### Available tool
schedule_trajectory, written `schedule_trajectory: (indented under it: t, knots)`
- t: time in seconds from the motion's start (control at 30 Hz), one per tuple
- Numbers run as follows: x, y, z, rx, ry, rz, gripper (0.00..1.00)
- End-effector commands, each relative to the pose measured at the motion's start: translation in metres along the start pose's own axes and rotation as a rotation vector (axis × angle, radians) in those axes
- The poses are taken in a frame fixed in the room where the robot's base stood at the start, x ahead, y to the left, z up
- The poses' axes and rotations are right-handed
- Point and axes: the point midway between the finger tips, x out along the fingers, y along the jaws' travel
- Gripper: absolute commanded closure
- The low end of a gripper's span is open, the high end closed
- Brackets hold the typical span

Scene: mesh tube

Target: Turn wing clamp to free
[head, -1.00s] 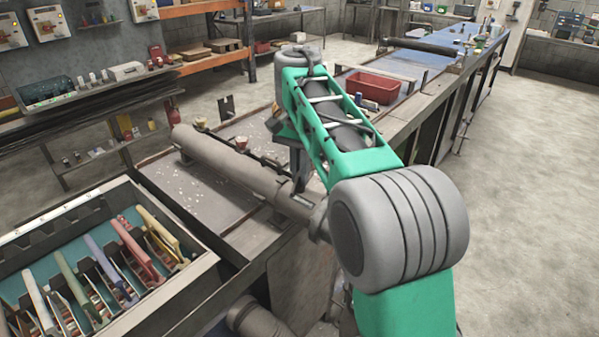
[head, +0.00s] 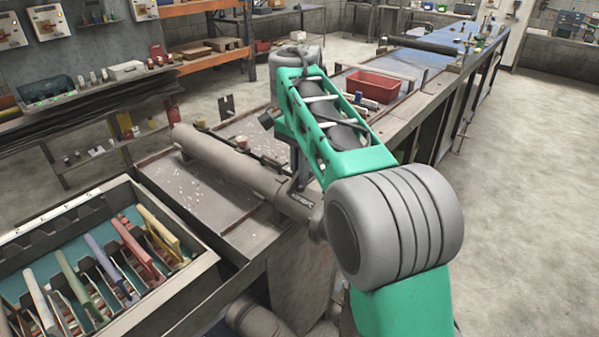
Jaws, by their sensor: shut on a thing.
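A long grey tube (head: 222,160) lies along the bench, running from back left to front right. My green and grey arm reaches over its near right end. Part of my gripper (head: 299,194) shows as a dark body below the green link, at that end of the tube. Its fingertips cannot be made out. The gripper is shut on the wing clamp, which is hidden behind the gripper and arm.
A red bin (head: 371,86) sits on the bench behind my arm. The bench top (head: 185,190) left of the tube holds scattered small bits. Open floor (head: 530,170) lies to the right.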

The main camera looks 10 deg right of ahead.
Motion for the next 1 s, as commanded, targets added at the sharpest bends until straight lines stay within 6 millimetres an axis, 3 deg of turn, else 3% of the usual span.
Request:
schedule_trajectory:
  t: [0.3,0.57,0.67,1.0]
  knots:
    - [0.001,0.000,0.000,0.000,-0.002,0.003,0.71]
    - [-0.002,0.000,0.000,-0.001,-0.001,0.001,0.71]
    - [-0.011,0.000,0.000,-0.001,-0.001,0.001,0.71]
    - [-0.073,0.001,0.001,0.000,-0.002,0.002,0.71]
